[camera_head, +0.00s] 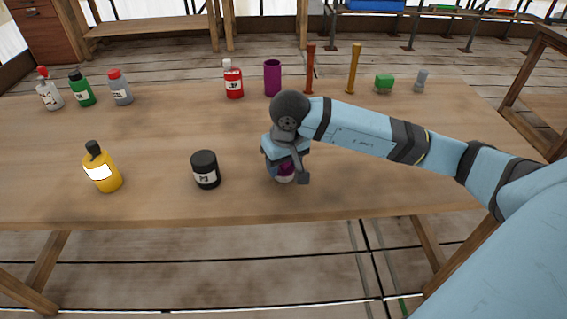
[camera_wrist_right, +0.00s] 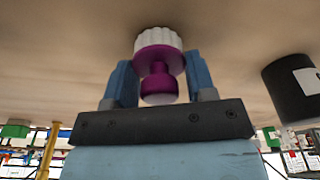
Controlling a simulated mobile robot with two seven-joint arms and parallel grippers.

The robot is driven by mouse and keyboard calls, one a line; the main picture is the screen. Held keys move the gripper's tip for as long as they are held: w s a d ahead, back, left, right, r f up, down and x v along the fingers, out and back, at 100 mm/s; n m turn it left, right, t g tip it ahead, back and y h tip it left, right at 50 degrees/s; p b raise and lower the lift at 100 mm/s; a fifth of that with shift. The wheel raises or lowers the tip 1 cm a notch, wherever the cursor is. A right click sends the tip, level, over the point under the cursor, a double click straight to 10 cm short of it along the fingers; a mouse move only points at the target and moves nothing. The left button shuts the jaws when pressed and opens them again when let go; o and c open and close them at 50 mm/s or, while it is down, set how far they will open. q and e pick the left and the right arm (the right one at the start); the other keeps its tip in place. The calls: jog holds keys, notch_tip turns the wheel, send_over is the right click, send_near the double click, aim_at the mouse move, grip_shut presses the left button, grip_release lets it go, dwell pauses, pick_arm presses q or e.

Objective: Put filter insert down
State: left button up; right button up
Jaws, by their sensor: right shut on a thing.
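The filter insert is a purple knobbed piece with a white ribbed end; it shows in the head view (camera_head: 285,172), partly hidden by my gripper, and clearly in the wrist view (camera_wrist_right: 160,60). My right gripper (camera_head: 288,165) points down over the front middle of the table, shut on the insert's purple part. Its two blue fingers (camera_wrist_right: 158,77) stand on either side of the purple stem. The white end faces the tabletop and is at or very near it; I cannot tell if it touches. My left gripper is not in view.
A black jar (camera_head: 205,170) stands just left of the gripper, and a yellow bottle (camera_head: 103,170) farther left. Bottles, a purple cylinder (camera_head: 272,78), a green block (camera_head: 384,84) and upright sticks line the back. The wooden table (camera_head: 400,185) is clear at right; its front edge is close.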

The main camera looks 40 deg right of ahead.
aim_at(287, 172)
jog(key=shift+f+b, duration=0.25)
jog(key=shift+b, duration=0.05)
jog(key=o, duration=0.9)
jog(key=shift+r, duration=0.1)
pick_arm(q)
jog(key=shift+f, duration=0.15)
pick_arm(e)
jog(key=shift+r, duration=0.1)
jog(key=shift+r+p, duration=0.25)
jog(key=shift+p, duration=0.2)
jog(key=r, duration=0.3)
jog(key=s+r+p, duration=0.1)
jog(key=r, duration=0.6)
jog(key=shift+s+a+r+p, duration=0.1)
jog(key=shift+s+r+p, duration=0.2)
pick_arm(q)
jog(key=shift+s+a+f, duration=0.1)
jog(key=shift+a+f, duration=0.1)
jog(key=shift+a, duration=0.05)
pick_arm(e)
jog(key=shift+s+r, duration=0.1)
jog(key=shift+r, duration=0.35)
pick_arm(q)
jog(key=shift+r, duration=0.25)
